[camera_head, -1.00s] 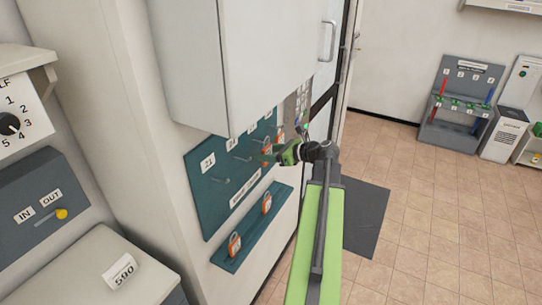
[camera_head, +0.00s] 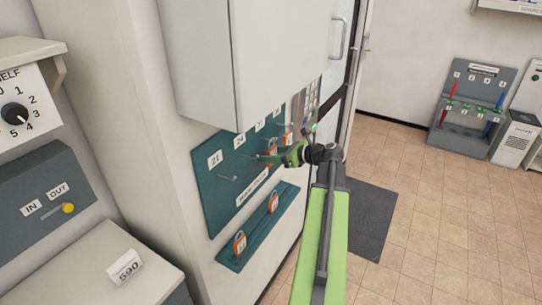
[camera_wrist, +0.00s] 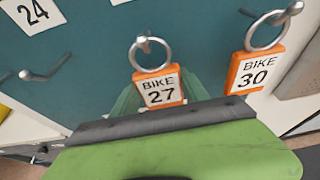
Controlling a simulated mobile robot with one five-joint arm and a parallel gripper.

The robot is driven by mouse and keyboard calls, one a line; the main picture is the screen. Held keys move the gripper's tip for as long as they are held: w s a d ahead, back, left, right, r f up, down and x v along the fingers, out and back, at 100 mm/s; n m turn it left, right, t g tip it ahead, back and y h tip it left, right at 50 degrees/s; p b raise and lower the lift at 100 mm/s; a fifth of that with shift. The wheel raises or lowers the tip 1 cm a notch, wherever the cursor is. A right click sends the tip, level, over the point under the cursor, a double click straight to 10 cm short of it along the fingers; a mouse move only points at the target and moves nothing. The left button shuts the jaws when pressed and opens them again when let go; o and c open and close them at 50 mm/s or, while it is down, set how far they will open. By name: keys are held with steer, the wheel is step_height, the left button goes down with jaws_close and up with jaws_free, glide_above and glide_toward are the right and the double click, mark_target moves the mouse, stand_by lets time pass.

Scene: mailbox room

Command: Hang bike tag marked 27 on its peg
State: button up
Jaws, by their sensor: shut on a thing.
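The orange bike tag marked 27 (camera_wrist: 158,88) is in my gripper (camera_head: 288,156), which is shut on it in front of the teal peg board (camera_head: 203,189). In the wrist view the tag's metal ring (camera_wrist: 166,52) overlaps a peg (camera_wrist: 143,43). I cannot tell for sure whether the ring is around the peg or just in front of it. The tag tilts slightly. In the head view my gripper mostly hides this tag.
The bike tag marked 30 (camera_wrist: 255,72) hangs on the peg to the right, close by. A bare peg (camera_wrist: 45,72) is at the left, below label 24 (camera_wrist: 33,12). Two orange tags (camera_head: 240,243) stand on the lower ledge. A white cabinet (camera_head: 270,60) overhangs the board.

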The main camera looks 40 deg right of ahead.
steer(key=o, duration=1.4)
steer(key=shift+o, duration=0.2)
steer(key=p+v, duration=0.6)
steer(key=v, duration=1.1)
steer(key=shift+s, duration=0.2)
